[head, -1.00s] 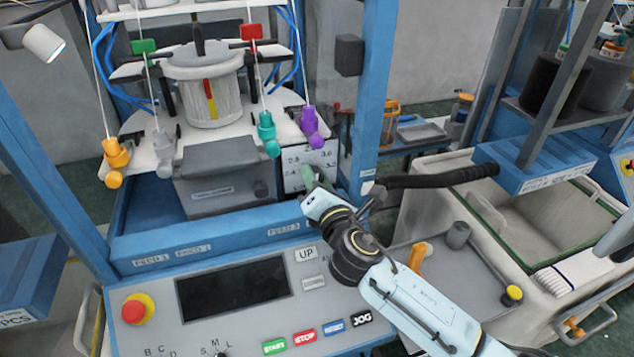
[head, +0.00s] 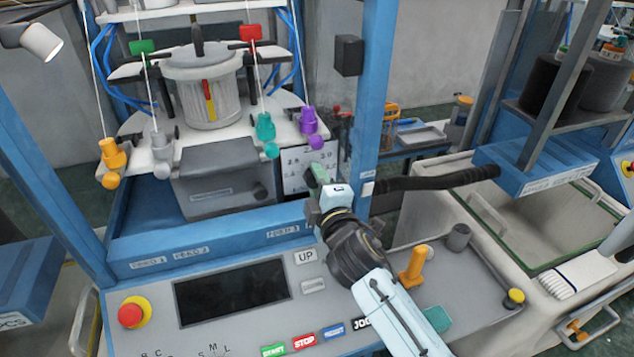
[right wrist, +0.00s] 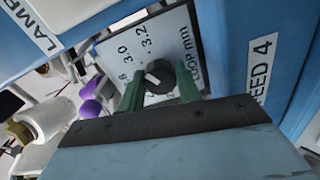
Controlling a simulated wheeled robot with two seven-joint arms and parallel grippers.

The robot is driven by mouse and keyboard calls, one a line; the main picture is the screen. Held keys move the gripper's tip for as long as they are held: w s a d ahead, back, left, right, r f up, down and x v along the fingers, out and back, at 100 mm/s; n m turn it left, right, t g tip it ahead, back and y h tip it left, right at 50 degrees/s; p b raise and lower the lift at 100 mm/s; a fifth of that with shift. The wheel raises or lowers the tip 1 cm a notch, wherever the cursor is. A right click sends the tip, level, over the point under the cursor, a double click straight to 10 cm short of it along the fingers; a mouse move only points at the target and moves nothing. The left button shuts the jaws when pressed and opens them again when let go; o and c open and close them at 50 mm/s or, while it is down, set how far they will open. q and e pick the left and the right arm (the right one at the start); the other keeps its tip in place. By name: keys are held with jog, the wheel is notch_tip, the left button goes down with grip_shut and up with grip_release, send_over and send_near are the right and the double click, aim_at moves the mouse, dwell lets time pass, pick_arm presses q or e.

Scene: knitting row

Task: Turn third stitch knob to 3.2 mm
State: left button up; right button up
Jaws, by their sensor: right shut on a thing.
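The dark round stitch knob (right wrist: 160,78) stands on a white dial plate (right wrist: 178,28) in the right wrist view. The plate reads 3.0, 3.2 and "LOOP mm", with other figures partly hidden. The knob's white mark points to the upper left of that view, toward the 3.0 side; its exact reading is not clear. My right gripper (right wrist: 160,92) has its green fingers on both sides of the knob, shut on it. In the head view my right gripper (head: 316,177) is at the plate (head: 297,160) and hides the knob. My left gripper is not in view.
A blue post (head: 369,110) stands just right of the plate. The control panel (head: 150,285) lies below, with a red stop button (head: 132,313). An orange-handled tool (head: 412,268) is beside my right arm.

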jog(key=m, duration=0.3)
jog(key=shift+m, duration=0.5)
jog(key=o, duration=1)
jog(key=shift+c, duration=0.2)
jog(key=v, duration=1.3)
jog(key=shift+s+b, duration=0.2)
jog(key=shift+b, duration=0.2)
